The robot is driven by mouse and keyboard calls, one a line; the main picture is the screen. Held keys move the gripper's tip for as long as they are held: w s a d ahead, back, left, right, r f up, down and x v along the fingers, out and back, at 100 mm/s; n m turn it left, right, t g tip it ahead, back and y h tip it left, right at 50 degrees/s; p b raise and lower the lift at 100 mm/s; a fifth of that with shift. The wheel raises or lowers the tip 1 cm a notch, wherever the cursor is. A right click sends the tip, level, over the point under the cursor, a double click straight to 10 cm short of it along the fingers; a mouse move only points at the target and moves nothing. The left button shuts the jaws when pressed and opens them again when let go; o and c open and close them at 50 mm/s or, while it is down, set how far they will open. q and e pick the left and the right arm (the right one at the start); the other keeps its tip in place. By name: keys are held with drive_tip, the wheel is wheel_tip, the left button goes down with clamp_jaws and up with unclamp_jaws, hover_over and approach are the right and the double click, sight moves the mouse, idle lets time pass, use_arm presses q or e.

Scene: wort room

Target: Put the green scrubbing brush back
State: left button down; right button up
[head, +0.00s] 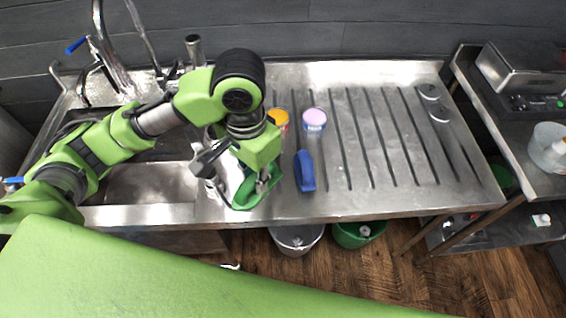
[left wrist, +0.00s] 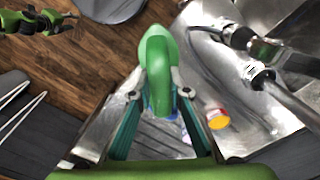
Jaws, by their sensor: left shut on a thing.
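The green scrubbing brush (head: 247,198) shows under my left gripper (head: 239,184) in the head view, above the front edge of the steel counter near the sink. In the left wrist view the brush (left wrist: 157,65) stands between the two fingertips of my left gripper (left wrist: 160,94), which is shut on it. Part of the brush is hidden behind the fingers, and I cannot tell whether it touches the counter.
A blue brush (head: 305,171) lies on the ribbed drainboard (head: 390,150), right of my left gripper. An orange-lidded jar (head: 278,118) and a pink-lidded jar (head: 314,119) stand behind it. The drainboard's right side is mostly clear. A grey bucket (head: 296,238) and a green bucket (head: 357,234) stand below.

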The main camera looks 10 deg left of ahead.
use_arm(q)
drive_tip(key=w+f+p, duration=0.1)
drive_tip(key=w+f, duration=0.3)
drive_tip(key=w+a+f+p, duration=0.1)
drive_tip(key=w+f, duration=0.3)
drive_tip(key=w+f+p, duration=0.1)
drive_tip(key=w+f, duration=0.3)
drive_tip(key=w, duration=0.1)
drive_tip(key=shift+a+f, duration=0.2)
drive_tip(key=shift+a, duration=0.2)
drive_tip(key=shift+f, duration=0.2)
use_arm(e)
drive_tip(key=r, duration=0.1)
drive_tip(key=s+r, duration=0.1)
drive_tip(key=r, duration=0.1)
drive_tip(key=shift+s+a, duration=0.2)
drive_tip(key=shift+s, duration=0.1)
use_arm(q)
drive_tip(key=shift+f, duration=0.15)
drive_tip(key=c, duration=1.9)
unclamp_jaws()
use_arm(e)
drive_tip(key=shift+s, duration=0.1)
